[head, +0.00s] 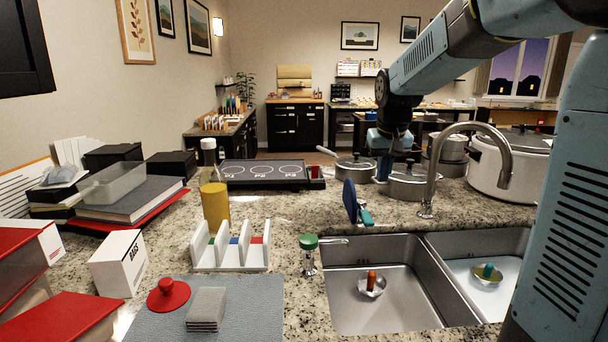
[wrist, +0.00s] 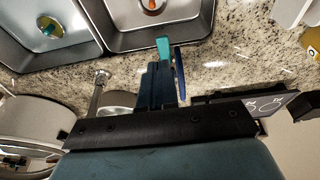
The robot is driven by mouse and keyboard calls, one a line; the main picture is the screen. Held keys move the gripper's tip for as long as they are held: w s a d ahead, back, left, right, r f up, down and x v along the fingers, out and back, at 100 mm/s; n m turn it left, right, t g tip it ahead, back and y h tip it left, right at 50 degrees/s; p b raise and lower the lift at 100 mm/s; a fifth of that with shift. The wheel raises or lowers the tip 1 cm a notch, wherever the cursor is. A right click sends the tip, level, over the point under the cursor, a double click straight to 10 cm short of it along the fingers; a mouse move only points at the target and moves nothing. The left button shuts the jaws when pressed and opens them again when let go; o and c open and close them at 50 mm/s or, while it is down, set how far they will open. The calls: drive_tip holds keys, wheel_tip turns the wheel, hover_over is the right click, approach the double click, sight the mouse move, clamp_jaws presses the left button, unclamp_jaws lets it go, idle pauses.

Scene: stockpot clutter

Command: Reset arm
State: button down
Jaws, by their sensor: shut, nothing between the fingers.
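My arm reaches in from the right in the head view and hangs down over the counter behind the sink. My gripper (head: 384,176) points down near the lidded pots, left of the faucet. In the wrist view my gripper (wrist: 160,66) shows dark fingers together with nothing between them. A dark blue disc (head: 350,198) and a teal piece (head: 365,216) stand at the sink's back edge, nearer the head camera than my gripper. In the wrist view the teal piece (wrist: 163,47) and blue disc (wrist: 180,72) appear just past the fingertips; I cannot tell the gap.
A faucet (head: 433,180) rises close to my gripper's right. Lidded pots (head: 354,168) and a large white stockpot (head: 505,175) stand behind. The double sink (head: 340,318) is in front. A bottle (head: 215,200), white rack (head: 230,258) and green-topped shaker (head: 308,262) crowd the left.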

drive_tip(key=s+t, duration=0.2)
drive_tip(key=s, duration=2.4)
drive_tip(key=shift+s+d+f+t, duration=0.2)
drive_tip(key=shift+s+d+t, duration=0.1)
drive_tip(key=shift+s+d, duration=0.1)
